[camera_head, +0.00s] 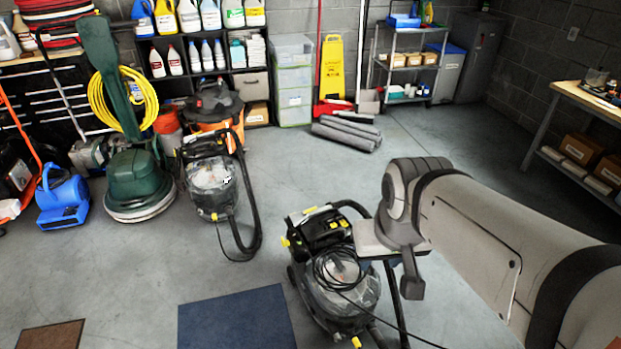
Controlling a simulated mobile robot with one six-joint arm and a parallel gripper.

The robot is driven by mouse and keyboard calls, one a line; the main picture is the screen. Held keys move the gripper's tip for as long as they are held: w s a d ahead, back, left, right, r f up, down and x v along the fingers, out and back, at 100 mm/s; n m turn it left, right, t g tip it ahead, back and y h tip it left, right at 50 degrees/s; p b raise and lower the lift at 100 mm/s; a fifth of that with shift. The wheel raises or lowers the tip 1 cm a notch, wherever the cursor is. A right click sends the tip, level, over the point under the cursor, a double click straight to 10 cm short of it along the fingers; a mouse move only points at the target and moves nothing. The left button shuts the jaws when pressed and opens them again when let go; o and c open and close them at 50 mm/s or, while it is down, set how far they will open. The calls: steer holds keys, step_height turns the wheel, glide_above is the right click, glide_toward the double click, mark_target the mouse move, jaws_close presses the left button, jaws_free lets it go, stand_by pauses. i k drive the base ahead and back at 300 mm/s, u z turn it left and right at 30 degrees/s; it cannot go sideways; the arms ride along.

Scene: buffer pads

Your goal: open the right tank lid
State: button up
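A black and grey carpet machine (318,232) with yellow latches stands on the floor at the lower middle. The clear tank lid (340,296) on its front looks down, with a coiled black cord lying over it. I cannot see a gap at its edge. A second, similar machine (212,190) with a clear lid stands further back to the left. My gripper (408,275) hangs from the arm at the right, just beside and above the right machine. It overlaps the machine's right side in the picture. I cannot tell whether they touch or whether its fingers are apart.
A blue mat (235,318) lies on the floor left of the right machine. A green floor scrubber (140,180) and a blue blower (62,198) stand at the left. Grey rolls (347,133) lie further back. A workbench (572,100) stands at right. The middle floor is clear.

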mark_target(309, 232)
steer(key=z, duration=0.05)
steer(key=i, duration=0.2)
steer(key=u, duration=0.1)
steer(key=k, duration=1.25)
steer(key=u, duration=0.5)
steer(key=i, duration=2.05)
steer(key=z, duration=0.95)
